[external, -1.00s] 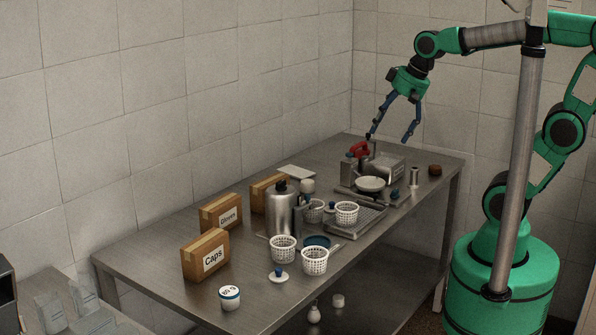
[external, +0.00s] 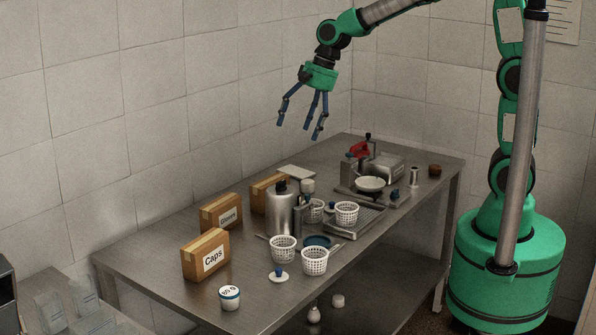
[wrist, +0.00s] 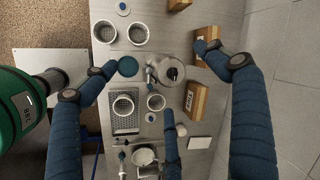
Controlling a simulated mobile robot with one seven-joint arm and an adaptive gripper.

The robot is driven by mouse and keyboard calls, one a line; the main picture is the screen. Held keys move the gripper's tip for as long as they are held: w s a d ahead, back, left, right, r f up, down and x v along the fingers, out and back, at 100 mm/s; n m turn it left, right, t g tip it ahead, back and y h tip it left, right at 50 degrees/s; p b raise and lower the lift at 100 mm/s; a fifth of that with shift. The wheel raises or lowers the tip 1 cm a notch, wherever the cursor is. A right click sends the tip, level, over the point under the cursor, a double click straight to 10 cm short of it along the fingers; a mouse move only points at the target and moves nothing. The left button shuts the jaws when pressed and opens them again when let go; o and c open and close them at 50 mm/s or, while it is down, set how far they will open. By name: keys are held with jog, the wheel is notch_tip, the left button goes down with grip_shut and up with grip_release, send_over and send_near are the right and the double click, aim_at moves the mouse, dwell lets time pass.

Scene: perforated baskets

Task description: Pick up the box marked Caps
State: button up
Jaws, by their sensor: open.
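The box marked Caps (external: 206,254) is a brown cardboard carton with a white label. It stands upright near the front left end of the steel table in the external view. In the wrist view a carton cut off by the top edge (wrist: 178,4) appears to be this box. My gripper (external: 301,126) has its blue fingers spread and empty. It hangs high above the back middle of the table, behind and to the right of the Caps box. Its fingers also frame the wrist view (wrist: 160,78).
The Gloves box (external: 220,213) stands just behind the Caps box, with a third carton (external: 262,190) farther back. A metal canister (external: 280,212), white perforated baskets (external: 314,261) and a labelled round tub (external: 229,298) stand nearby. The tiled wall (external: 150,130) runs along the table's left side.

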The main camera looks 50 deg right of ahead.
jog(key=w+a+f+m+g+y+p, duration=0.1)
jog(key=w+a+f+m+p, duration=0.1)
jog(key=w+a+f+p, duration=0.25)
jog(key=w+a+f+m+g+p, duration=0.1)
jog(key=w+a+f+m, duration=0.1)
jog(key=w+a+f, duration=0.45)
jog(key=m+p, duration=0.4)
send_near(210, 240)
jog(key=shift+w+d+r+g, duration=0.15)
jog(key=shift+d+r+g, duration=0.15)
jog(key=shift+r+g, duration=0.15)
jog(key=x, duration=0.8)
jog(key=shift+w+a+f, duration=0.1)
jog(key=shift+f, duration=0.15)
jog(key=shift+w+p+x, duration=0.2)
jog(key=shift+p+x, duration=0.15)
jog(key=shift+x, duration=2.25)
jog(key=shift+a, duration=0.1)
